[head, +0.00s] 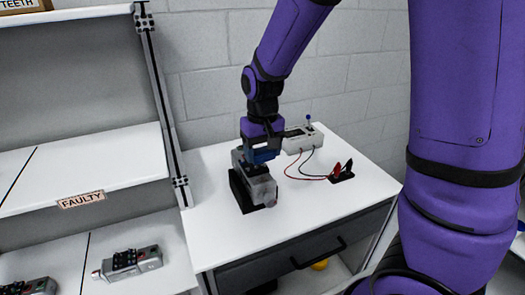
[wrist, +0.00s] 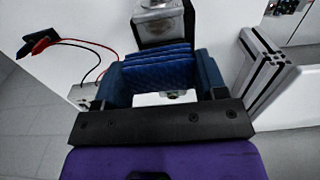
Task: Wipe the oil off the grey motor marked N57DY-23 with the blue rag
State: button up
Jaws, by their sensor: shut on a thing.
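A grey motor (head: 259,186) sits in a black holder (head: 238,190) on the white table; it also shows at the top of the wrist view (wrist: 160,25). Its marking is not readable, and I cannot make out oil on it. My gripper (head: 262,150) is shut on the folded blue rag (wrist: 158,70) and points down over the motor's back end. The rag also shows in the head view (head: 263,156), at or just above the motor. I cannot tell whether they touch. The gripper and rag hide part of the motor.
A grey meter box (head: 302,138) with red and black leads and clips (head: 341,171) stands behind and right. A shelf labelled FAULTY (head: 82,199) is at left, with grey motors (head: 128,262) below. The table's front right is clear.

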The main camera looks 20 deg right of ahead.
jog(key=shift+f, duration=2.2)
